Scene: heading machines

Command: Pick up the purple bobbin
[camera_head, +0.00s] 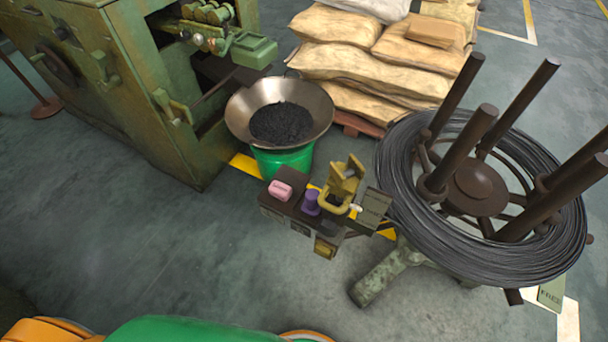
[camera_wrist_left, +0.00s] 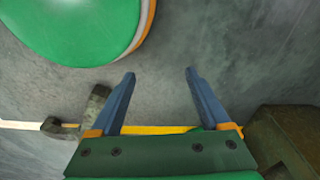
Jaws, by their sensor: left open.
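The purple bobbin (camera_head: 311,202) stands upright on a small dark stand (camera_head: 293,210) in the middle of the head view. A pink block (camera_head: 280,190) sits to its left and a yellow padlock-like object (camera_head: 342,190) to its right. My left gripper (camera_wrist_left: 158,75) shows only in the left wrist view. Its two blue fingers are spread apart with nothing between them, over bare floor. The bobbin is not in the left wrist view. My right gripper is in neither view.
A metal bowl (camera_head: 241,110) of dark pieces on a green bucket (camera_head: 283,160) stands behind the stand. A large wire coil (camera_head: 400,190) with upright posts is close on the right. A green machine (camera_head: 120,90) fills the upper left.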

